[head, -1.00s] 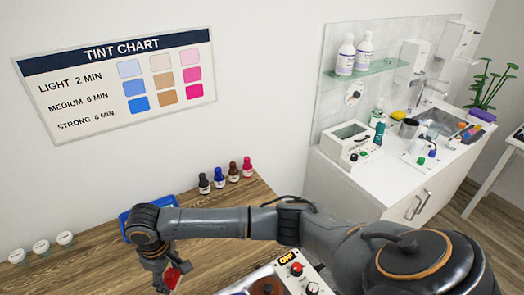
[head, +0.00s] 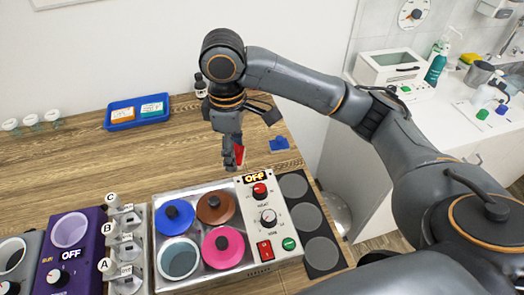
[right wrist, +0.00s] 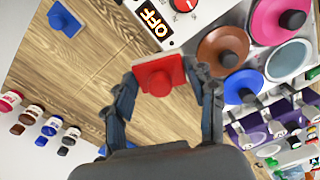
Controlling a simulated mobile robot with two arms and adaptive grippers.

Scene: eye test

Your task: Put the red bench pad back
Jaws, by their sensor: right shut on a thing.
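The red bench pad (right wrist: 160,79) is a small red square piece with a round knob on top. My right gripper (right wrist: 164,92) is shut on it, a finger at either side in the right wrist view. In the head view the pad (head: 239,154) shows as a red patch partly hidden by my right gripper (head: 233,160). The gripper points down over the wooden bench (head: 80,168), behind the pot warmer; I cannot tell its exact height. A similar blue pad (head: 279,144) lies on the bench to the right, also in the right wrist view (right wrist: 64,19). My left gripper is not in view.
The silver pot warmer (head: 205,195) has blue, brown and pink lidded pots and one uncovered pot; its display reads OFF. A blue tray (head: 112,126) with two labelled items stands back left. Small bottles (right wrist: 51,126) stand on the bench. Bare wood lies between tray and warmer.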

